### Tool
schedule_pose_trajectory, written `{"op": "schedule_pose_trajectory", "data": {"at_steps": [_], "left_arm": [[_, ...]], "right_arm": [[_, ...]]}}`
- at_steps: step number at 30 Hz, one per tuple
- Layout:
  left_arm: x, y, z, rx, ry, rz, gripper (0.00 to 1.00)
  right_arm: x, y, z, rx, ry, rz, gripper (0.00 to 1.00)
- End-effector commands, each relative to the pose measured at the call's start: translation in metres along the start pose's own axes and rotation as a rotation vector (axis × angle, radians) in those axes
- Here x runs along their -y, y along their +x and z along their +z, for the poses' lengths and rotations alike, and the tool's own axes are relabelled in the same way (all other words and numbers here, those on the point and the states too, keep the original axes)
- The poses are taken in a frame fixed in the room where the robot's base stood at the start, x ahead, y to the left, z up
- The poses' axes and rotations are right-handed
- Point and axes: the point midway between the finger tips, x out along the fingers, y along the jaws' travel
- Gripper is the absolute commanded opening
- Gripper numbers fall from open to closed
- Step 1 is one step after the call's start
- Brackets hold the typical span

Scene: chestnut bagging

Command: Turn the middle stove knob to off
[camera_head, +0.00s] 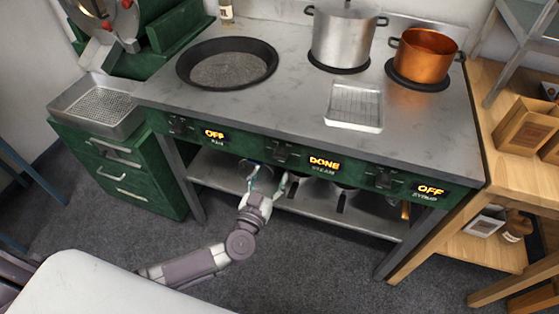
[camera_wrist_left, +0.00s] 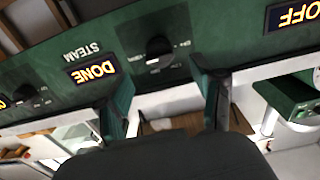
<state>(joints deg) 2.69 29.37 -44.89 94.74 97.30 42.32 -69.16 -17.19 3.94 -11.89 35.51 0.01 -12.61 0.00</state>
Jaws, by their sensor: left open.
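The middle stove knob (camera_head: 281,153) is a black knob on the green front panel, left of the lit "DONE" display (camera_head: 323,162) labelled STEAM. In the left wrist view the knob (camera_wrist_left: 160,48) shows upside down beside the same display (camera_wrist_left: 93,73). Its exact pointer setting is too small to tell. My left gripper (camera_head: 266,176) is open and empty, below and in front of the panel near this knob. In the left wrist view its two fingers (camera_wrist_left: 165,106) are spread below the knob in the picture, apart from it. My right gripper is not in view.
A left knob (camera_head: 177,125) and a right knob (camera_head: 383,179) sit beside displays reading "OFF". A black pan (camera_head: 228,63), steel pot (camera_head: 342,38), copper pot (camera_head: 423,55) and wire rack (camera_head: 355,106) stand on the stove top. A metal shelf (camera_head: 220,172) lies under the panel.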

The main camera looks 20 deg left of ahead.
Motion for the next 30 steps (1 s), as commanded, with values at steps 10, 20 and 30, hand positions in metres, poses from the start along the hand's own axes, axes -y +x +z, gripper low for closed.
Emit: {"op": "schedule_pose_trajectory", "data": {"at_steps": [10,20,30], "left_arm": [[0.000,0.056,0.001,-0.001,0.000,0.001,0.67],[0.000,0.064,0.000,0.001,-0.001,0.001,0.67],[0.000,0.063,0.000,0.001,0.000,0.001,0.24]], "right_arm": [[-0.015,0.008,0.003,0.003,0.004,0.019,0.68],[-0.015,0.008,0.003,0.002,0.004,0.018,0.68],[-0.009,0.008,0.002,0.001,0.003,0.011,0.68]]}}
